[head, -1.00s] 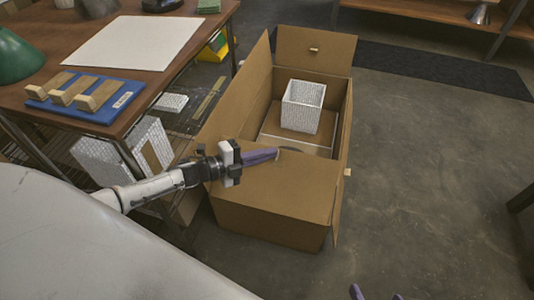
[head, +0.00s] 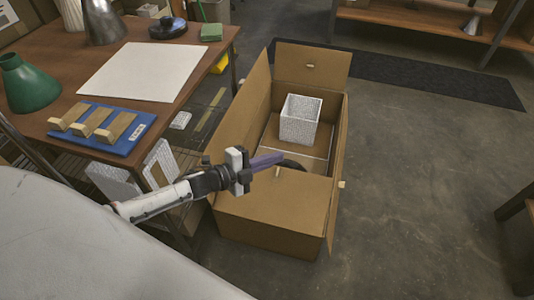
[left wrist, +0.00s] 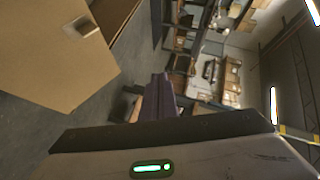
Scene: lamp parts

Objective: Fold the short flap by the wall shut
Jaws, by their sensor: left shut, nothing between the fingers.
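The open cardboard box (head: 268,233) stands on the floor. Its far short flap (head: 312,66) stands up, with a small pale tab. Its near short flap (head: 275,198) lies folded inward over the near end. The long side flaps stand open. My left gripper (head: 268,161) is shut and empty, with purple fingers, above the near end of the box by the near flap's inner edge. In the left wrist view its fingers (left wrist: 156,100) point away from a cardboard panel (left wrist: 45,60) with a tab; I cannot tell which panel. My right gripper is out of view.
A white textured square shade (head: 301,120) and a dark round part are inside the box. The wooden table (head: 60,85) at left holds a blue tray (head: 128,145) of wooden blocks, a white sheet (head: 142,72) and a green lamp shade (head: 28,85). Floor to the right is clear.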

